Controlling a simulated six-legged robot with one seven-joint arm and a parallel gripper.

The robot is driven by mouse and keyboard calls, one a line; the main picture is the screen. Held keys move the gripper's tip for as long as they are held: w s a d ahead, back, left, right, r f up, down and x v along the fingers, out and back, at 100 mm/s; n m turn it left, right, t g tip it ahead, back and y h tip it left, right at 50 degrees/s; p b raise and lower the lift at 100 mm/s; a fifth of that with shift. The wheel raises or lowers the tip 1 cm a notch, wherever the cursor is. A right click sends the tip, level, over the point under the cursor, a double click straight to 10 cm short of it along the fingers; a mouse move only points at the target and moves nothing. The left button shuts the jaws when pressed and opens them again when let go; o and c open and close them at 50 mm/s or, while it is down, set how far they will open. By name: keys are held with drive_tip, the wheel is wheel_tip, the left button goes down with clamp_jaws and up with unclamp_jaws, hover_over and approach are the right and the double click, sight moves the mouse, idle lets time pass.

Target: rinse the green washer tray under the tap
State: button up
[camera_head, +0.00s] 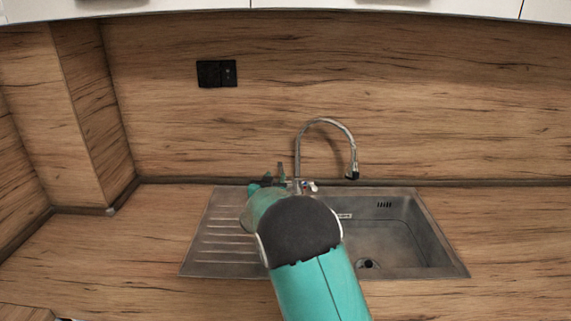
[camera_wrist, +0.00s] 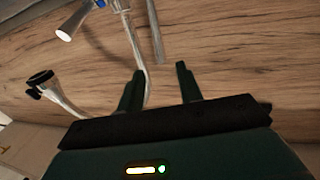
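The chrome tap (camera_head: 352,140) rises behind the sink in a high arch, with a dark-tipped spout over the basin. My gripper (camera_head: 273,179) is at the back edge of the sink, just left of the tap's base. In the wrist view my gripper (camera_wrist: 159,82) has its two dark green fingers apart. The tap's tube (camera_wrist: 134,45) passes behind the left finger, and I cannot tell whether they touch. A light-coloured lever end with a blue part shows at the top left there. I see no green washer tray in either view.
The steel sink has a ribbed drainboard (camera_head: 214,245) on the left and an empty-looking basin (camera_head: 395,240) on the right. My arm hides part of the sink's middle. A black socket (camera_head: 216,73) is on the wood splashback. The counter (camera_head: 510,235) right of the sink is clear.

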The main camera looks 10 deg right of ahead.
sight(280, 167)
drive_tip(key=x, duration=1)
drive_tip(key=shift+w, duration=0.15)
clamp_jaws()
